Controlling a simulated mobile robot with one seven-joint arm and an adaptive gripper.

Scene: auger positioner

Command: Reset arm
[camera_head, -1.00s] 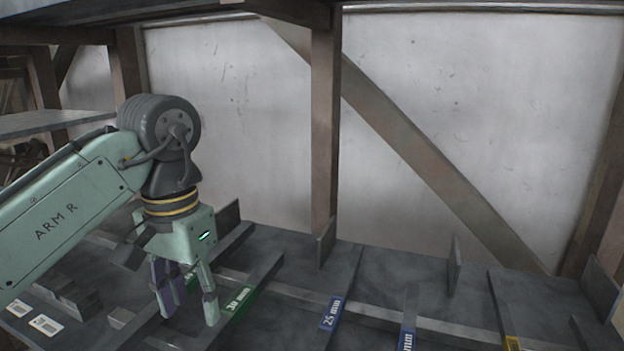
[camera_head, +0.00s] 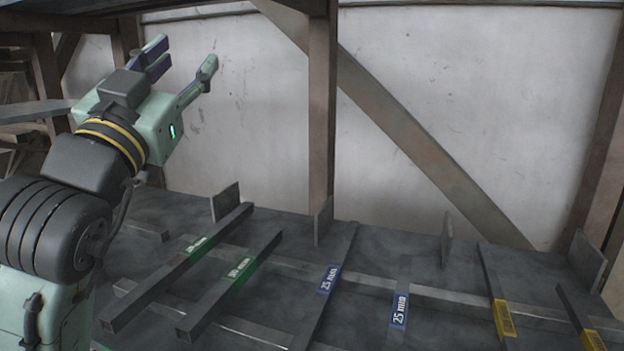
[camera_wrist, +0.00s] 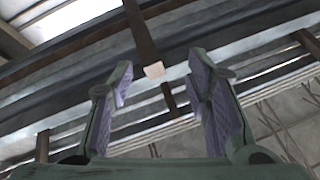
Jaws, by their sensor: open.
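My gripper (camera_head: 182,70) is raised at the upper left of the head view, above the shelf and in front of the pale wall. Its fingers point up and to the right. They stand wide apart with nothing between them. In the wrist view my gripper (camera_wrist: 160,100) also shows open and empty, its purple-padded fingers apart against overhead beams and a bright opening. My arm is folded upward at the left side of the head view.
A dark shelf (camera_head: 270,322) holds several metal bars with green, blue and yellow labels, including a blue-labelled bar (camera_head: 340,262). Upright divider plates stand along its back. A wooden post (camera_head: 322,120) and a diagonal brace (camera_head: 410,130) stand behind. A ledge (camera_head: 35,110) is at left.

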